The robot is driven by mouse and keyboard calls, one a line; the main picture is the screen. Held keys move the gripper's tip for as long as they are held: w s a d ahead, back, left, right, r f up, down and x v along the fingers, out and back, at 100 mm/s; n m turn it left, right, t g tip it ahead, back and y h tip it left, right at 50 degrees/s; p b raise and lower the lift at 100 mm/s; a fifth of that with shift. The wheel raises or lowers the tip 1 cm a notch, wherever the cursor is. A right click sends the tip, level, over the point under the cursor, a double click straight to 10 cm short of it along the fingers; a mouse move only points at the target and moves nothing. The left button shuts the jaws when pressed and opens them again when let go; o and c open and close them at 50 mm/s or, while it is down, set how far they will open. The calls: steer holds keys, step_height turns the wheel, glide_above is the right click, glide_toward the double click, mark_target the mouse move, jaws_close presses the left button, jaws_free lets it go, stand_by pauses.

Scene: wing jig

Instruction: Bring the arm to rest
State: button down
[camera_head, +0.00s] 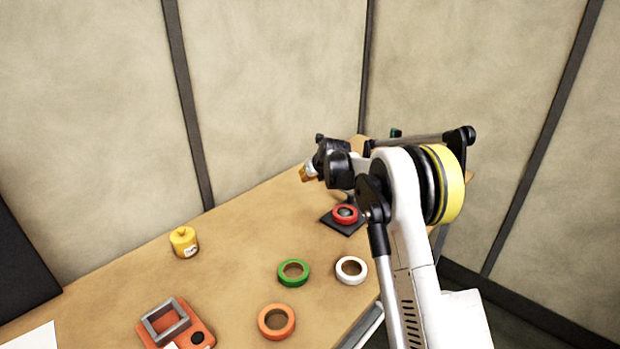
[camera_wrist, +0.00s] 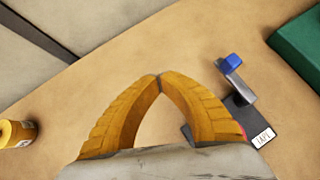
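My gripper (camera_head: 306,174) is over the far part of the wooden table, to the left of and above a dark tape stand. In the wrist view my gripper (camera_wrist: 160,76) has its two yellow fingers curved together with tips touching. Nothing shows between them. My white arm reaches in from the right of the head view, bent at a joint with a yellow ring. Much of the gripper is hidden behind its dark wrist parts in the head view.
A red ring (camera_head: 345,213) sits on the dark stand (camera_wrist: 240,108), which carries a blue-tipped post (camera_wrist: 231,64). Green (camera_head: 293,272), white (camera_head: 351,269) and orange (camera_head: 276,321) rings, a yellow pot (camera_head: 184,242) and an orange device (camera_head: 176,324) lie nearer. A green box (camera_wrist: 301,48) stands right.

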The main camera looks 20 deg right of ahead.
steer(key=shift+r, duration=0.1)
steer(key=s+a+r+n, duration=0.1)
steer(key=s+r+n, duration=0.45)
steer(key=s, duration=0.35)
steer(key=s+a+r+n, duration=0.2)
steer(key=s+r+n, duration=0.35)
steer(key=s, duration=0.35)
steer(key=s+a+r+n, duration=0.1)
steer(key=s+r+n, duration=0.45)
steer(key=s, duration=0.35)
steer(key=s+f+n+g, duration=0.1)
steer(key=s+f+n, duration=0.3)
steer(key=s+n, duration=0.5)
steer(key=s+f+n+h+b, duration=0.1)
steer(key=s+f+n, duration=0.4)
steer(key=s, duration=1.4)
steer(key=n, duration=0.3)
steer(key=shift+a+n+g+b, duration=0.25)
steer(key=shift+n+g+b, duration=0.05)
steer(key=shift+n+g, duration=0.1)
